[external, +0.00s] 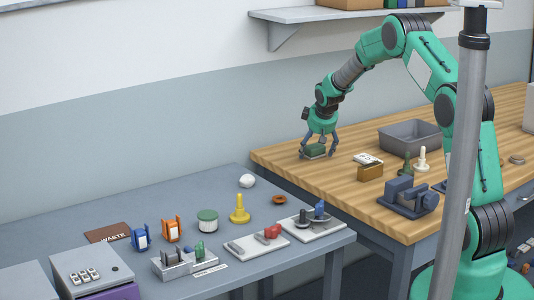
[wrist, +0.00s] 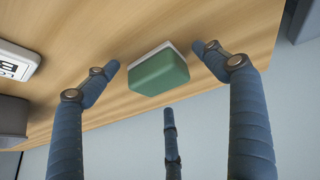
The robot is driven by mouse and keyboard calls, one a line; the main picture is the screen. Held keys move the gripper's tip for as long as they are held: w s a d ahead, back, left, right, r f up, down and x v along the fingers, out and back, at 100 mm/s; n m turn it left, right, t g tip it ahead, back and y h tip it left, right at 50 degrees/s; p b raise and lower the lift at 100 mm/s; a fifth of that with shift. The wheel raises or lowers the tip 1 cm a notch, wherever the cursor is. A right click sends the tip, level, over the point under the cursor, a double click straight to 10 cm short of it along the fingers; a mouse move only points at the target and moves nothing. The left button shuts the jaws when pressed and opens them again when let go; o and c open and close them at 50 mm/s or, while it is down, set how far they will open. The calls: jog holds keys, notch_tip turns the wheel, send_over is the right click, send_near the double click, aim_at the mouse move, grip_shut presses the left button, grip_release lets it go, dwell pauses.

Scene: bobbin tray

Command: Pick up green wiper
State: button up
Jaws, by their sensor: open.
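The green wiper (wrist: 158,74) is a rounded green block with a pale base, lying on the wooden tabletop. In the external view the green wiper (external: 315,150) is at the left end of the wooden table, under my gripper (external: 318,150). In the wrist view my gripper (wrist: 158,68) is open, with one finger left of the wiper, one right of it and a third below it in the picture. The fingers look apart from the wiper. Whether the fingertips are level with it I cannot tell.
A grey bin (external: 408,137) stands behind on the wooden table (external: 290,163). A small brown box (external: 370,173), a white-labelled item (external: 367,158) and bobbin-like pieces lie to the right. The grey table (external: 130,212) at left holds several small parts. Wood around the wiper is clear.

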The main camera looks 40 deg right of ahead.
aim_at(313, 145)
jog(key=shift+c, duration=0.6)
jog(key=c, duration=1.4)
jog(key=shift+r, duration=0.1)
jog(key=shift+r, duration=0.55)
jog(key=shift+s+a+r+p, duration=0.1)
jog(key=shift+s+r+p, duration=0.1)
jog(key=shift+r+p, duration=0.35)
jog(key=shift+s+r+p, duration=0.15)
jog(key=shift+r+p, duration=0.05)
jog(key=shift+r, duration=0.5)
jog(key=s+a, duration=0.1)
jog(key=s, duration=0.4)
jog(key=s+a+p, duration=0.1)
jog(key=s, duration=0.4)
jog(key=s+a+r+p, duration=0.1)
jog(key=s+a, duration=0.1)
jog(key=s, duration=0.2)
jog(key=shift+s+r, duration=0.1)
jog(key=shift+s, duration=0.3)
